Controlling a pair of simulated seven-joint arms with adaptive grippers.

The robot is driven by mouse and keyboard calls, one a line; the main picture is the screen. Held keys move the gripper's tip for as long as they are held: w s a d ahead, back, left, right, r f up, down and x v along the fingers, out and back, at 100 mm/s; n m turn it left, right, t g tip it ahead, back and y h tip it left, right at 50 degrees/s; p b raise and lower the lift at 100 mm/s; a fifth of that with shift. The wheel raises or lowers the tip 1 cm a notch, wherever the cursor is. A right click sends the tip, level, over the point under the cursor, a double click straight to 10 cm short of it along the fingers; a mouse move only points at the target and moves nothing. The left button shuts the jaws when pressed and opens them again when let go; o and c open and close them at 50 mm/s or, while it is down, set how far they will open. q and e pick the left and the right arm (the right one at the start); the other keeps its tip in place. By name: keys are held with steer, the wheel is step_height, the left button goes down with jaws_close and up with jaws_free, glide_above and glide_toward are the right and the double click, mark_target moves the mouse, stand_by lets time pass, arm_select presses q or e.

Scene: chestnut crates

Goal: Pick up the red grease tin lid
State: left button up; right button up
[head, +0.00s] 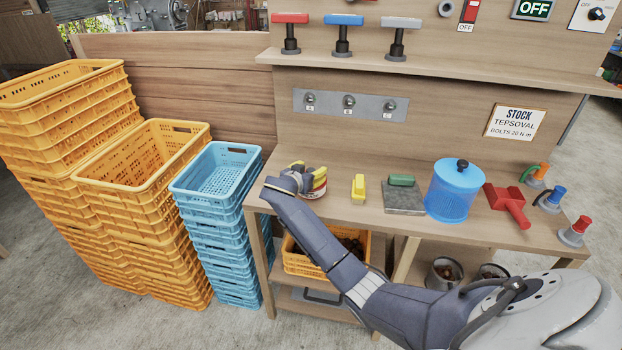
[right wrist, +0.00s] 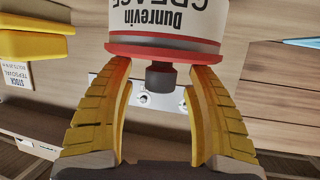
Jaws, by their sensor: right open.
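The grease tin (right wrist: 167,18), white with dark lettering, shows upside down at the top of the right wrist view. Its red lid (right wrist: 140,50) has a dark knob (right wrist: 161,78) in the middle. My right gripper (right wrist: 160,76) is open, with its yellow fingers on either side of the knob and their tips close to the lid. I cannot tell whether they touch it. In the head view the right gripper (head: 307,174) is at the left end of the workbench (head: 335,209), partly hiding the tin (head: 319,188). My left gripper is not in view.
Right of the tin stand a yellow object (head: 358,189), a green-topped block on a grey plate (head: 404,207), a blue container (head: 451,195) and a red tool (head: 508,204). A shelf (head: 430,65) runs above. Blue crates (head: 215,205) stand left of the bench.

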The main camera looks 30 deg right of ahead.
jaws_close()
stand_by(0.4)
steer(key=shift+r, duration=0.1)
